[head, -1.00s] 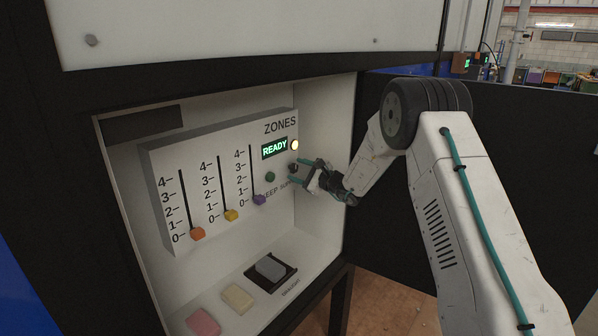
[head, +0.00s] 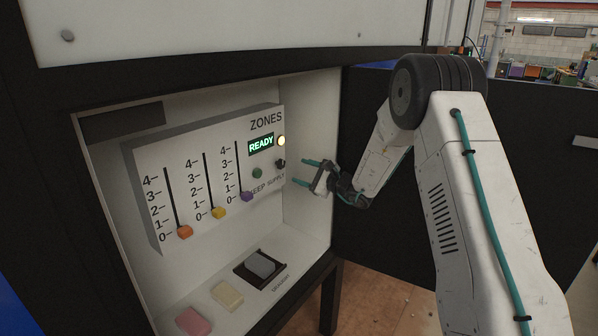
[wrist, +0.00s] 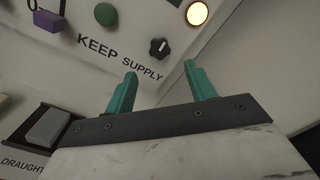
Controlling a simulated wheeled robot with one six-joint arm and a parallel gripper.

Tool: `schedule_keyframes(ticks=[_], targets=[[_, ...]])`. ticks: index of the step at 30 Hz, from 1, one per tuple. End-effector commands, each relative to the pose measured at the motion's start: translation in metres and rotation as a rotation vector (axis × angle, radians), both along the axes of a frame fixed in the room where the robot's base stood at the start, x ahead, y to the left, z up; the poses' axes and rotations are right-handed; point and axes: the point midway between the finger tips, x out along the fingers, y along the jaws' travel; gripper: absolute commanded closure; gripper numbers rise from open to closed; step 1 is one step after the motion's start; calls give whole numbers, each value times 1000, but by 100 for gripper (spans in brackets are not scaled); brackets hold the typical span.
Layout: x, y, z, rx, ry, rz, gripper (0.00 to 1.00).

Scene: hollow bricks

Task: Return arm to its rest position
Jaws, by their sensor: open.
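My gripper (head: 306,169) is open and empty, in front of the right edge of the control panel, apart from it. Its two teal fingers also show in the wrist view (wrist: 160,91), spread apart with nothing between them. The ZONES panel (head: 170,155) has three sliders: orange (head: 184,232), yellow (head: 218,213) and purple (head: 246,196), all low on their scales near 0. A green READY display (head: 261,143) and a pale round lamp (head: 281,141) are lit. A dark knob (wrist: 159,48) sits beside the word SUPPLY. A green button (wrist: 105,14) is left of it.
Below the panel, a grey block (head: 261,265) sits in a dark tray marked DRAUGHT, beside a cream block (head: 227,295) and a pink block (head: 194,321). The dark cabinet frame (head: 230,73) surrounds the recess. A dark panel (head: 370,240) stands behind my arm.

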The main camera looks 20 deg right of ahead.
Motion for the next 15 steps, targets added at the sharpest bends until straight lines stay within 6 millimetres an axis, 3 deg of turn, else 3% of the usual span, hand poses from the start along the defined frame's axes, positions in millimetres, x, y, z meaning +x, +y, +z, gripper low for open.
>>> schedule_keyframes(ticks=[11,15], targets=[[0,0,0,7,4,1,45],[-15,15,-14,-19,47,83,45]])
